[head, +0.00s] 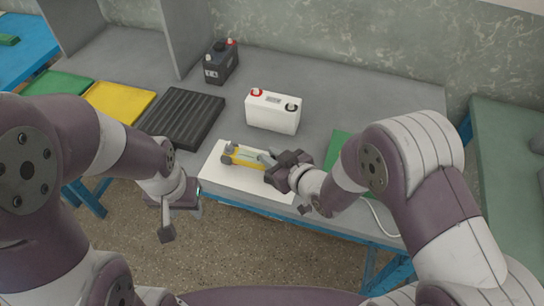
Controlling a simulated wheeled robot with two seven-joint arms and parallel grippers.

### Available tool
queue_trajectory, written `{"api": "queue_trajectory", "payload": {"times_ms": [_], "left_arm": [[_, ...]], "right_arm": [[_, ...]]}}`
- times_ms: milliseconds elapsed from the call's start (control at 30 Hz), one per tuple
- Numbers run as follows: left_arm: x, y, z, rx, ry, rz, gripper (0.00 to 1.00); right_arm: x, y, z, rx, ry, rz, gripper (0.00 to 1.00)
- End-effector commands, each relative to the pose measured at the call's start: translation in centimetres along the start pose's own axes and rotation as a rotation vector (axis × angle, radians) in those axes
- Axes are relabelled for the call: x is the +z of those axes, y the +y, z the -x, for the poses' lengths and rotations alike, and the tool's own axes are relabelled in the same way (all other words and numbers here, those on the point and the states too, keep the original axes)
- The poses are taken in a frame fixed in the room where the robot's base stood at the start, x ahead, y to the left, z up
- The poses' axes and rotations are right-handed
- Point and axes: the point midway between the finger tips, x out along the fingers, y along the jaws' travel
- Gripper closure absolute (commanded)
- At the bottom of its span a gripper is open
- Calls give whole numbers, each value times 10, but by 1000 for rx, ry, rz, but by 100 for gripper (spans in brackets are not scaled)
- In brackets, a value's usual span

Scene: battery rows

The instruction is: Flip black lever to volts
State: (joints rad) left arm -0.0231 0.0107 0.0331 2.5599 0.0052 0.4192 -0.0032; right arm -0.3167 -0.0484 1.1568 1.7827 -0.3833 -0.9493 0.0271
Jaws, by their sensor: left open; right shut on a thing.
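A yellow meter (245,157) with a pale grey-blue middle and a dark grey part at its left end lies on a white board (222,178) near the table's front edge. My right gripper (268,162) is at the meter's right end and shut on it, covering that end. I cannot make out the black lever or its position; it may be hidden or too small. My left gripper (182,220) is open and empty, left of the board and in front of the table edge, pointing down.
A white battery (272,115) with red and black terminals stands behind the board, and a black battery (220,66) stands further back. A ribbed black mat (180,117), a yellow mat (120,102) and a green mat (60,83) lie left. Grey table (350,95) is clear at back right.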

Motion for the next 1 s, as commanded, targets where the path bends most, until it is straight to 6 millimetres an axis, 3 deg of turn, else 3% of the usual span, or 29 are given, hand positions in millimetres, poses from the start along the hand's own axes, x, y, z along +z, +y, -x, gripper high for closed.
{"api": "queue_trajectory", "payload": {"times_ms": [100,167,500,533,600,867,1000], "left_arm": [[3,0,-26,0,-1,0,57],[4,0,-32,0,-1,0,57],[4,0,-31,0,0,0,57],[4,0,-31,0,0,0,57],[4,0,-31,0,0,0,57],[4,0,-31,0,-1,0,57],[4,0,-29,0,0,0,57]], "right_arm": [[10,-4,-3,28,49,64,100],[9,-4,-2,43,72,95,100],[3,-4,2,58,90,126,100],[3,-4,2,57,90,126,76],[3,-4,2,57,90,126,58],[3,-4,3,58,91,126,58],[4,-4,19,60,90,125,58]]}}
